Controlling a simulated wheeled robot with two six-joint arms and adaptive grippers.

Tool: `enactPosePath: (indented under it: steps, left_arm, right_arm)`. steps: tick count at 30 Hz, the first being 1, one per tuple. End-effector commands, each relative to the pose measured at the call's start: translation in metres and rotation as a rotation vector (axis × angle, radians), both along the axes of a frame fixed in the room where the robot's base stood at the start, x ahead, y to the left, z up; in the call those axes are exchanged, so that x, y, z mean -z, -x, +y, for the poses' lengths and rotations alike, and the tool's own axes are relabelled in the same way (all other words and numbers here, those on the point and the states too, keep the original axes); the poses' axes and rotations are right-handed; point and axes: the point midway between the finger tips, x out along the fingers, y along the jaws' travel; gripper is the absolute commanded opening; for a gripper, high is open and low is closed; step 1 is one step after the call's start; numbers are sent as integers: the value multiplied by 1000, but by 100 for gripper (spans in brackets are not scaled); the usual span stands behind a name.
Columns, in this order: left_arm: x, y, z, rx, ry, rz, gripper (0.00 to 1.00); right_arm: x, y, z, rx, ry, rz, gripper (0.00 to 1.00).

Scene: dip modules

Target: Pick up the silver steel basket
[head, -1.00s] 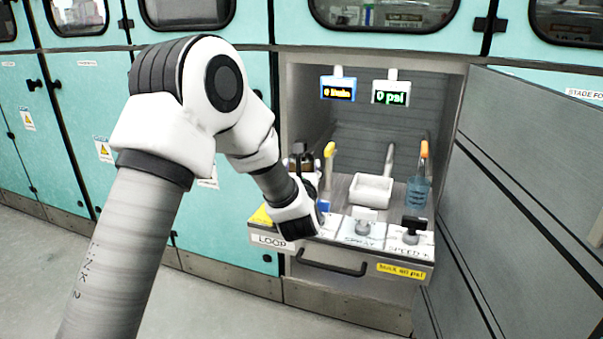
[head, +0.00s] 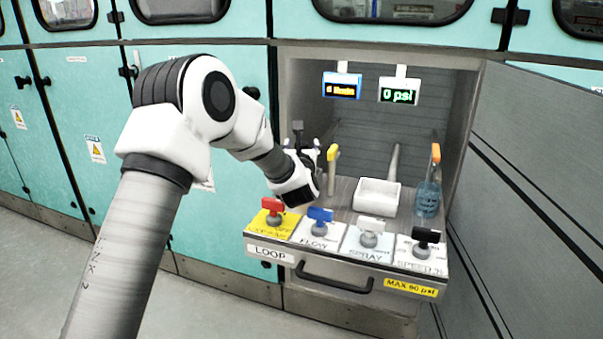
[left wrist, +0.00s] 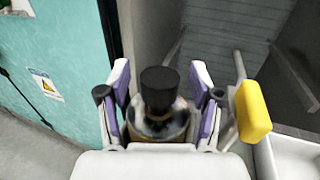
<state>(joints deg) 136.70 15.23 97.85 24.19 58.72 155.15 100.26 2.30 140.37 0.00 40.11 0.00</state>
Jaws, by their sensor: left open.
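I cannot make out a silver steel basket for certain in either view. My left gripper (head: 306,160) reaches into the open bay above the drawer. In the left wrist view its open fingers (left wrist: 162,92) stand either side of a round, bottle-like object (left wrist: 160,122) with a black top and a shiny, partly brown body. Gaps show between it and the fingers; its lower part is hidden. A blue mesh-like holder (head: 428,199) stands at the right of the bay. My right gripper is not in view.
A white basin (head: 377,196) sits mid-bay. A yellow-tipped handle (left wrist: 253,112) stands close right of my left gripper. Red (head: 272,206), blue (head: 320,214), white (head: 370,225) and black (head: 427,236) knobs line the front. A grey open door (head: 530,190) bounds the right.

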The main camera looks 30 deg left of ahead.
Motion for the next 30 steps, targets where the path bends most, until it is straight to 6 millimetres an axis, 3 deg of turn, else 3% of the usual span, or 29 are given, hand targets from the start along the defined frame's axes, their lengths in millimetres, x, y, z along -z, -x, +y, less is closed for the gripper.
enactPosePath:
  steps: [1, 6, 7, 17, 30]
  left_arm:
    - [0, 0, 0, 0, 0, 0, 65]
    - [0, 0, 0, 0, 0, 0, 5]
    - [0, 0, 0, 0, 0, 0, 0]
    - [-4, 0, 0, 0, 0, -2, 0]
    - [-94, 0, 0, -1, -1, -3, 0]
  right_arm:
    - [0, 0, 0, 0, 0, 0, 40]
    - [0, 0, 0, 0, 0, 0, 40]
    - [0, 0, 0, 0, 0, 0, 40]
    - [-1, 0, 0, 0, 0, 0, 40]
    - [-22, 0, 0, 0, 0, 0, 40]
